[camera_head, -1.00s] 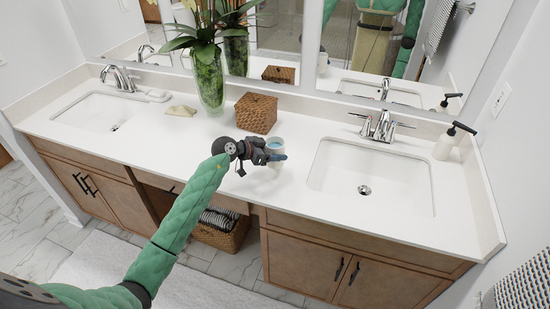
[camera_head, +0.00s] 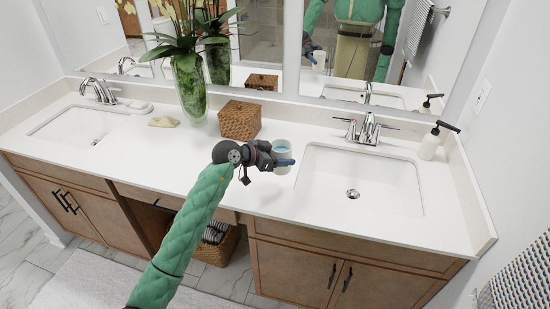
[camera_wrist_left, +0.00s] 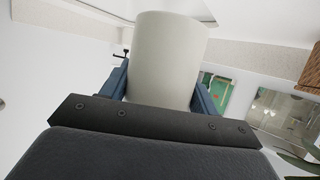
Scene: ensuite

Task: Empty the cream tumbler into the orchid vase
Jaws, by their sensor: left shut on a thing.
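The cream tumbler (camera_head: 282,158) is held upright in my left gripper (camera_head: 284,162), and light blue contents show at its top. In the left wrist view the tumbler (camera_wrist_left: 167,60) sits between the two blue fingers of my left gripper (camera_wrist_left: 165,90), which are shut on it. It is over the counter left of the right sink; I cannot tell its exact height. The orchid vase (camera_head: 189,88) is clear glass with green filling and tall leaves. It stands at the back of the counter, left of the gripper and apart from it. My right gripper is not in view.
A woven box (camera_head: 240,120) stands on the counter between the vase and the tumbler. The mirror rises behind.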

